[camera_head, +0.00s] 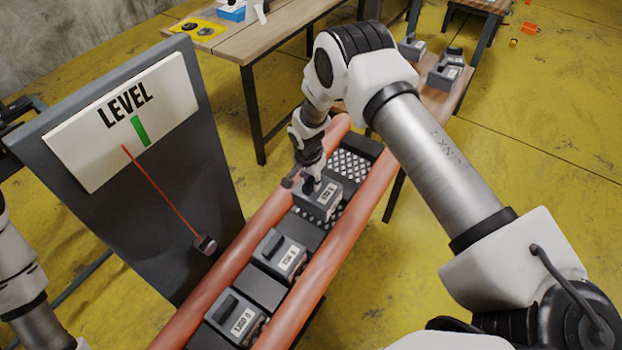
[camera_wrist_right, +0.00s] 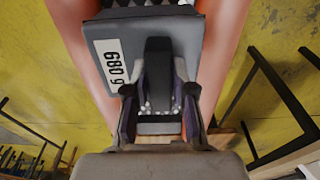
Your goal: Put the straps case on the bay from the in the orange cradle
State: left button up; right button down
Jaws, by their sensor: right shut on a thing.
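The orange cradle (camera_head: 335,235) is two long orange tubes with a row of bays between them. My right gripper (camera_head: 312,183) is shut on the dark handle of a grey case (camera_head: 322,203) at the far part of the row. The right wrist view shows the fingers (camera_wrist_right: 160,90) on both sides of that handle, and the case's label (camera_wrist_right: 109,66) reads 680 g. I cannot tell whether the case rests on the bay floor. Two other grey cases, a middle one (camera_head: 279,256) and a near one (camera_head: 235,319), sit in the cradle. My left gripper is out of view.
A grey LEVEL board (camera_head: 200,130) stands left of the cradle; its red pointer (camera_head: 160,190) has its upper tip left of the green mark. Several grey cases (camera_head: 445,76) stand on a wooden bench at the back right. A wooden table (camera_head: 260,38) stands behind.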

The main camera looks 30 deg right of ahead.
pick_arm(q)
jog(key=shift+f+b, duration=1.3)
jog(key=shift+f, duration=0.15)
pick_arm(e)
jog(key=shift+w+d+f, duration=0.1)
jog(key=shift+d+f, duration=0.05)
jog(key=shift+f, duration=1)
jog(key=shift+d+f, duration=0.1)
jog(key=shift+f, duration=1)
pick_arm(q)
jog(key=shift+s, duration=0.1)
pick_arm(e)
jog(key=c, duration=0.9)
grip_release()
jog(key=r, duration=0.8)
jog(key=a+r, duration=0.1)
jog(key=r, duration=0.3)
jog(key=shift+s+a, duration=0.1)
jog(key=shift+s, duration=0.3)
